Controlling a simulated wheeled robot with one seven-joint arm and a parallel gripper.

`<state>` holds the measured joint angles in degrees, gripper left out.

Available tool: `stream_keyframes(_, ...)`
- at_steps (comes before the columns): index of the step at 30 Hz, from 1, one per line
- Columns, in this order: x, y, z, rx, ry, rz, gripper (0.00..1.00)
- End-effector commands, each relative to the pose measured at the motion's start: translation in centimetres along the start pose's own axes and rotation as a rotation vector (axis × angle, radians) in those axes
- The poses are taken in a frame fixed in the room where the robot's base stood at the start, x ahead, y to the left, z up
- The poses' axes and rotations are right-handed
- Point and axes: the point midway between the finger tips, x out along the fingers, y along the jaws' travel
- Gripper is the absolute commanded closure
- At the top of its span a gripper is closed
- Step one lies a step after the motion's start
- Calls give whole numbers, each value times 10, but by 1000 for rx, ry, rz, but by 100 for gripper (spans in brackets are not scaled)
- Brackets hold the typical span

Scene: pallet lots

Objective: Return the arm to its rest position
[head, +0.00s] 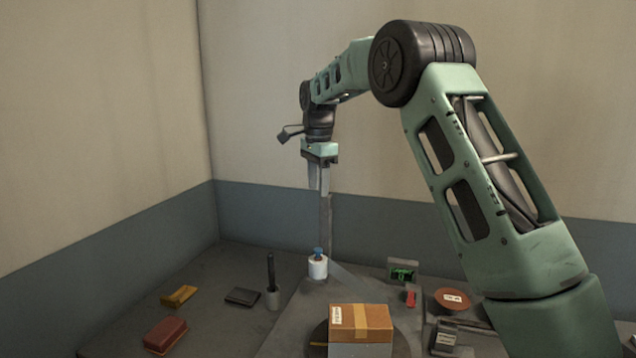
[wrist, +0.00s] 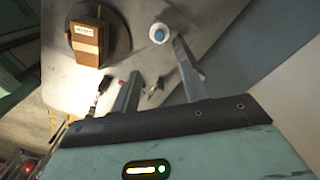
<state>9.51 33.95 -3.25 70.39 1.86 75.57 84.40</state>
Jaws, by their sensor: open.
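My arm reaches up and over from the right in the head view, with the forearm bent to the left. My gripper (head: 318,185) points down, high above the work surface. In the wrist view my gripper (wrist: 157,58) has its two fingers apart with nothing held between them. A white cylinder with a blue top (head: 318,267) stands below the gripper, apart from it as far as I can tell. It also shows in the wrist view (wrist: 158,35), beyond the fingertips.
A brown taped box (head: 375,318) stands at the front middle. A yellow block (head: 179,296), a red block (head: 165,335), a dark flat item (head: 242,296) and a cup with a black stick (head: 272,299) are at left. A round brown item (head: 452,301) and green-lit display (head: 403,270) are at right.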

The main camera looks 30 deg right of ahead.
Motion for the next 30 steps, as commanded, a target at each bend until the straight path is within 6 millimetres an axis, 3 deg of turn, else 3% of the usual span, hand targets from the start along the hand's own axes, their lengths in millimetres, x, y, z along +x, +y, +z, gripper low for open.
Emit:
stream_keyframes(20, -6, 1, 2, -6, -1, 1, 55)
stream_keyframes(23, -4, 8, 22, -87, -14, -2, 55)
stream_keyframes(25, -2, 21, 51, -207, -32, -5, 55)
stream_keyframes(28, 4, 54, 107, -459, -62, -13, 55)
stream_keyframes(30, 10, 86, 147, -665, -80, -22, 55)
